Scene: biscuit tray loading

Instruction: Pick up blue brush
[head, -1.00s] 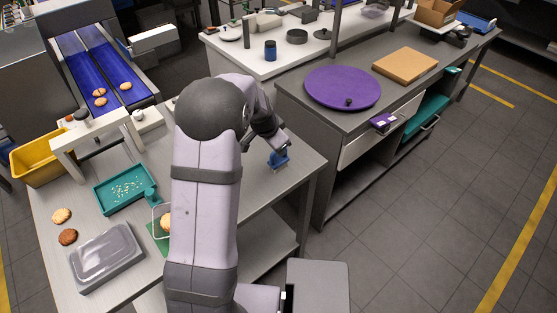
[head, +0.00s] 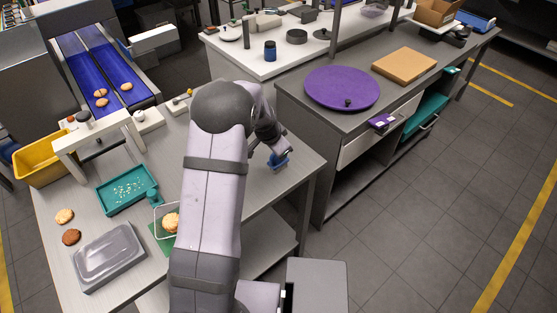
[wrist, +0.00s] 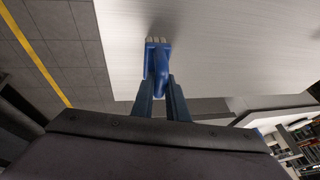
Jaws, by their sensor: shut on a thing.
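The blue brush (head: 278,162) is at the right part of the grey worktable (head: 262,190) in the head view. In the wrist view the brush (wrist: 158,62) sits between my fingertips, with its pale bristle end pointing away from me over the table top. My gripper (wrist: 161,84) is shut on the brush's blue body. In the head view my gripper (head: 276,150) is partly hidden by my own wrist. I cannot tell whether the bristles touch the table.
A teal tray with crumbs (head: 128,205), a grey lidded box (head: 108,258), several biscuits and a yellow bin (head: 42,178) are on the left. A counter with a purple disc (head: 342,88) stands to the right. Table around the brush is clear.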

